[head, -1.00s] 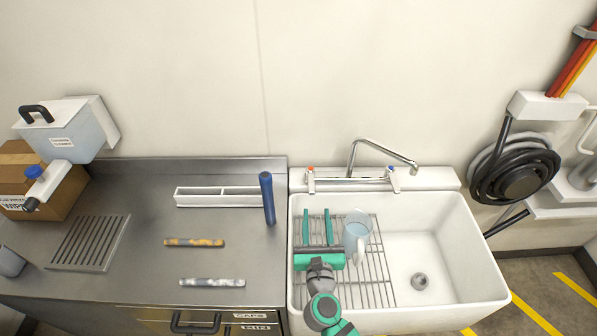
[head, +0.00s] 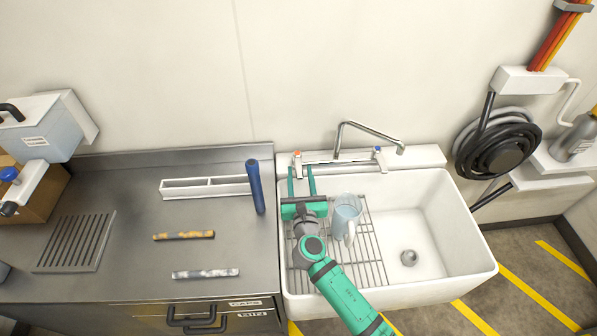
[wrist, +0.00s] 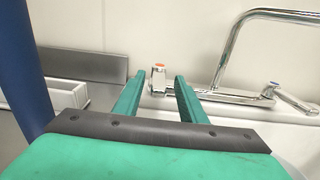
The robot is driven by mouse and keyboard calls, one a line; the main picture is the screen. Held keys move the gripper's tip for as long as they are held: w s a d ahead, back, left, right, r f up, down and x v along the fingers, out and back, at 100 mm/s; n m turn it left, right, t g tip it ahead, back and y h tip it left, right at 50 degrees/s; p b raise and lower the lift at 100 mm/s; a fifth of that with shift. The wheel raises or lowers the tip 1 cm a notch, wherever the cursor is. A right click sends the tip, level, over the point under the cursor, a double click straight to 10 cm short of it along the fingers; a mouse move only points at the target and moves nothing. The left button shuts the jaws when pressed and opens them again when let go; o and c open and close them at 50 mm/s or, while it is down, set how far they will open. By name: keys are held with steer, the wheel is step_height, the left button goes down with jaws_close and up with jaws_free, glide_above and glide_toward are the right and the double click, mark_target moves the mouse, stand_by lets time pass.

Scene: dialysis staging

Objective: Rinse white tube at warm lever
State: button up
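The white tube (head: 205,273), mottled grey, lies on the steel counter left of the sink. The warm lever (head: 297,160) has a red mark and stands at the left end of the chrome faucet (head: 350,132). It also shows in the wrist view (wrist: 158,80). My gripper (head: 300,170) is open and empty over the back left of the sink. Its fingers point at the warm lever, which appears between the tips in the wrist view; I cannot tell whether they reach around it. The blue-marked lever (head: 378,156) is on the right. No water shows at the spout.
A clear jug (head: 346,212) stands on the sink rack (head: 370,262), just right of my gripper. A blue upright cylinder (head: 255,187) stands left of it. A white divided tray (head: 178,189) and an orange-mottled tube (head: 184,235) are on the counter. The right basin is free.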

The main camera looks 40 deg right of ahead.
steer(key=shift+w+d, duration=0.3)
steer(key=shift+w, duration=0.25)
